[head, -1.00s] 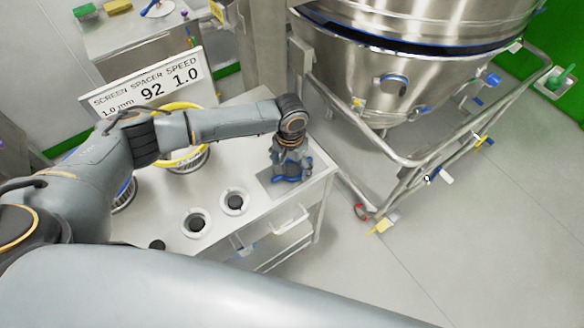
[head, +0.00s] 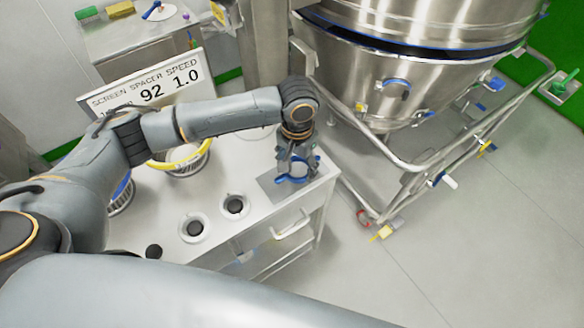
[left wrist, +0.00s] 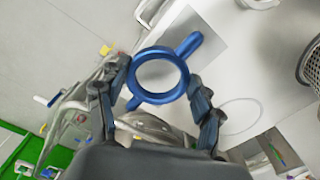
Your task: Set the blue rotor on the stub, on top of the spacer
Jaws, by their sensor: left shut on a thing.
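The blue rotor, a ring with two arms sticking out, shows in the left wrist view (left wrist: 190,45) and partly in the head view (head: 292,181). My left gripper (head: 298,170) is shut on its ring, with one finger on each side; the fingers also show in the left wrist view (left wrist: 159,76). The rotor is over the grey mat (head: 270,190) at the table's right end and looks slightly above it. I cannot make out the stub or the spacer for certain. My right gripper is not in view.
Two white holders with dark centres (head: 184,237) (head: 224,212) stand on the white table (head: 165,205). A yellow-rimmed screen (head: 186,171) stands behind them, partly under my left arm. A sign (head: 150,85) is at the back. A large steel vessel on a frame (head: 375,75) stands right.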

